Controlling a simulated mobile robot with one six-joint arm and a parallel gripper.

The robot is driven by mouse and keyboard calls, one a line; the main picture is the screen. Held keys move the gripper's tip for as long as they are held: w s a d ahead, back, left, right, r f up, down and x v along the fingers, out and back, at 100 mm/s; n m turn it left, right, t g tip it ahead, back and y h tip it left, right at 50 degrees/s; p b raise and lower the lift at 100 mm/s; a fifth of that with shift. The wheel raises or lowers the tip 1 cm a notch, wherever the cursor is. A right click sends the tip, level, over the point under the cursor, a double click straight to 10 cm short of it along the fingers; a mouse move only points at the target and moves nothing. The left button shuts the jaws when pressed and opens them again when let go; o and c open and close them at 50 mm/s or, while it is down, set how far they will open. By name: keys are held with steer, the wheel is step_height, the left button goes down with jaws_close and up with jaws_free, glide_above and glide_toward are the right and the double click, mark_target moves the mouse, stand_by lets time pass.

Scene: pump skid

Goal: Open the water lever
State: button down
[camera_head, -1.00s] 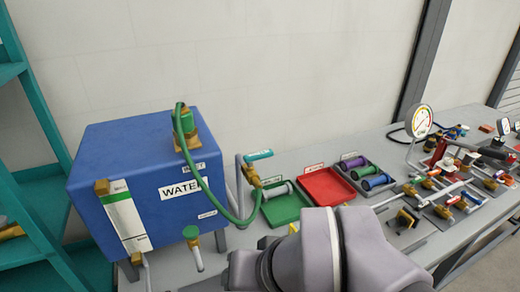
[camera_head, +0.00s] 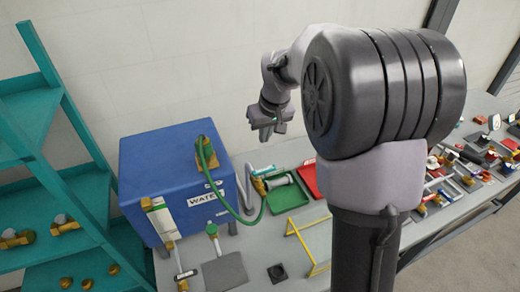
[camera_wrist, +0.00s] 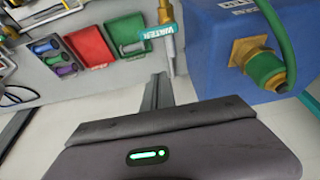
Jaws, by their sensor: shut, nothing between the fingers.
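The water lever is a teal handle (camera_head: 265,169) on a brass valve (camera_head: 259,186), just right of the blue WATER tank (camera_head: 160,165) in the head view. In the wrist view the teal handle (camera_wrist: 150,32) shows its lettering and lies crosswise at the brass valve (camera_wrist: 166,12), with a pipe beside it. My gripper (camera_head: 266,134) is raised above and behind the lever in the head view, apart from it. In the wrist view its shut, empty fingers (camera_wrist: 158,90) point toward the lever, with a gap between.
A green hose (camera_head: 233,208) loops from the tank top to the valve. A green tray (camera_head: 288,196) and a red tray (camera_head: 309,179) lie right of the lever. Teal shelves (camera_head: 55,180) stand at left.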

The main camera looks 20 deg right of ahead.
mark_target(264, 173)
step_height(264, 173, down, 10)
steer(key=shift+s+r, duration=0.25)
stand_by(0.5)
